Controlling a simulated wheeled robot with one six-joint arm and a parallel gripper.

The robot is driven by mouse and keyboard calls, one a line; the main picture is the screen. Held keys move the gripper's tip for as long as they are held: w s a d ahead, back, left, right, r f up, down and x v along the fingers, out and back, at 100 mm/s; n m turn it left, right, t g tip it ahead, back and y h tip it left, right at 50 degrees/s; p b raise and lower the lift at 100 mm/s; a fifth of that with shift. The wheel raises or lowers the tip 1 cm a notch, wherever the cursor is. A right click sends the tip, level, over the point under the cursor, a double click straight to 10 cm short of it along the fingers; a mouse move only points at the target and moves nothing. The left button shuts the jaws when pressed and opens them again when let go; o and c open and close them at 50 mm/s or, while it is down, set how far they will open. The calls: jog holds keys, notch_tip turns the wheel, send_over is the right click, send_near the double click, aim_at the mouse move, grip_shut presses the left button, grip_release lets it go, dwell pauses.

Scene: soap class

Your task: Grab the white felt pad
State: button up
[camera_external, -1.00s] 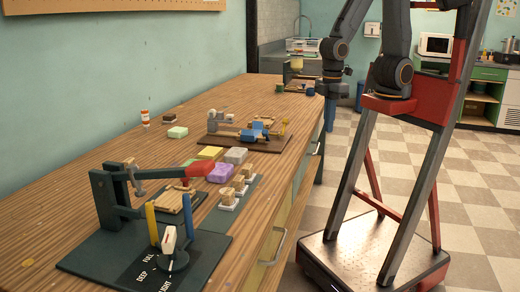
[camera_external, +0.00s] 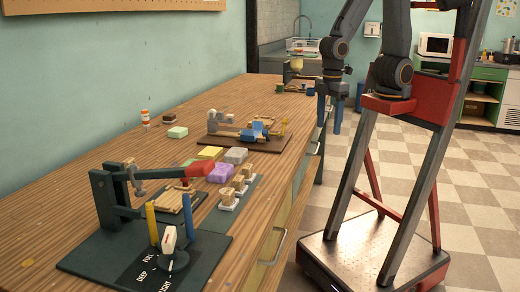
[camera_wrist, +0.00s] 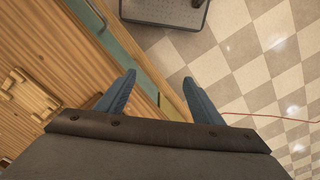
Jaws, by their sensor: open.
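I cannot make out a white felt pad for certain. White bases show under several small wooden blocks (camera_external: 239,181) on a dark mat (camera_external: 222,217) near the table's right edge, but their material is unclear. My gripper (camera_external: 330,120) hangs fingers-down beyond the table's right edge, far behind those blocks. In the wrist view my gripper (camera_wrist: 160,82) is open and empty, with its two blue fingers apart. Below it lie the table edge and the tiled floor.
The wooden table (camera_external: 60,225) carries a lever press with a red handle (camera_external: 200,168), a purple bar (camera_external: 221,173), a yellow bar (camera_external: 210,153) and a second wooden fixture (camera_external: 257,130). The wrist view shows a wooden piece (camera_wrist: 32,95) at left. The table's left side is mostly bare.

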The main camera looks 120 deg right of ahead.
notch_tip(320, 180, up, 9)
jog(key=w+d+r+m+t+b, duration=0.1)
jog(key=w+d, duration=0.3)
jog(key=w, duration=0.3)
jog(key=w+d+m, duration=0.1)
jog(key=w+d, duration=0.2)
jog(key=w, duration=0.4)
jog(key=m+t+h+b, duration=0.3)
jog(key=m+h+b, duration=0.1)
jog(key=m, duration=0.3)
send_over(170, 115)
jog(key=s+a, duration=0.3)
notch_tip(170, 115, down, 6)
jog(key=shift+s+p+x, duration=0.1)
jog(key=shift+p+x, duration=0.35)
jog(key=shift+x, duration=1.65)
jog(key=shift+s+p+x, duration=0.15)
jog(key=shift+p+x, duration=0.3)
jog(key=shift+x, duration=1.65)
jog(key=shift+f, duration=0.15)
